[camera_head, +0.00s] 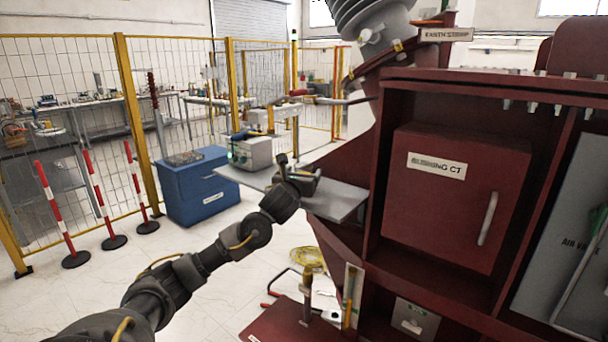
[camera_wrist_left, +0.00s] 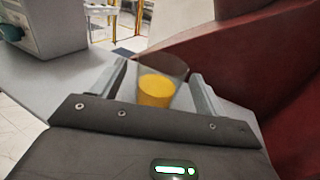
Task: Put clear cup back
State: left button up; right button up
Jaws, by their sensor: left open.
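The clear cup (camera_wrist_left: 158,84) holds something yellow-orange and stands upright on a grey shelf (camera_wrist_left: 95,72) in the left wrist view. The shelf also shows in the head view (camera_head: 342,205), fixed beside the dark red cabinet. My left gripper (camera_head: 302,180) is over this shelf. In the left wrist view its jaws (camera_wrist_left: 158,72) are open, with one finger on each side of the cup. I cannot tell whether a finger touches it. In the head view the cup cannot be made out at the gripper. My right gripper is in neither view.
A pale instrument box (camera_head: 250,152) stands on the shelf's left end. The dark red cabinet (camera_head: 450,200) rises close on the right. A blue chest (camera_head: 195,187) stands on the floor behind, with striped posts (camera_head: 98,195) to its left. Floor at left centre is clear.

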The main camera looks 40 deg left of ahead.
pick_arm(q)
jog(key=c, duration=1.1)
jog(key=shift+c, duration=0.2)
jog(key=shift+r, duration=0.1)
jog(key=shift+a+r+b, duration=0.1)
jog(key=shift+r+b, duration=0.3)
jog(key=shift+r, duration=0.15)
jog(key=r, duration=0.3)
jog(key=shift+s, duration=0.4)
jog(key=s+r+p, duration=0.7)
jog(key=s+r, duration=0.1)
jog(key=s, duration=0.5)
jog(key=shift+s+d+r, duration=0.15)
jog(key=shift+d+r, duration=0.1)
jog(key=shift+r, duration=0.15)
